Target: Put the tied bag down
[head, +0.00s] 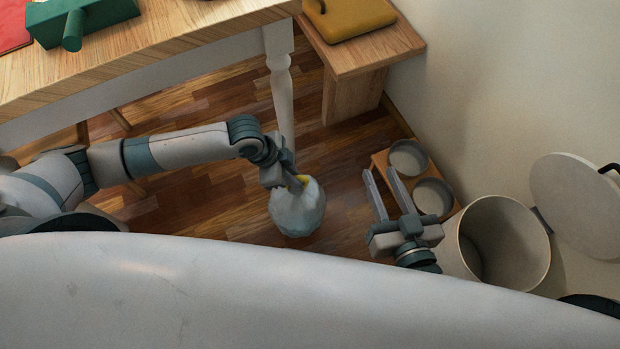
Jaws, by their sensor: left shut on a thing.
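A pale, bluish-white tied bag (298,211) hangs in the head view, over or just above the wooden floor. Whether its underside touches the floor I cannot tell. A small yellow part shows at its neck. My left gripper (300,181) is shut on the neck of the bag, at its top. My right gripper (383,190) is open and empty, to the right of the bag, with its two fingers pointing up in the picture.
An open round bin (503,240) with its lid (580,200) raised stands at the right. Two bowls (408,158) sit on a low wooden stand (380,160). A wooden table (150,45) and a bench (370,55) stand behind. Bare floor (225,205) surrounds the bag.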

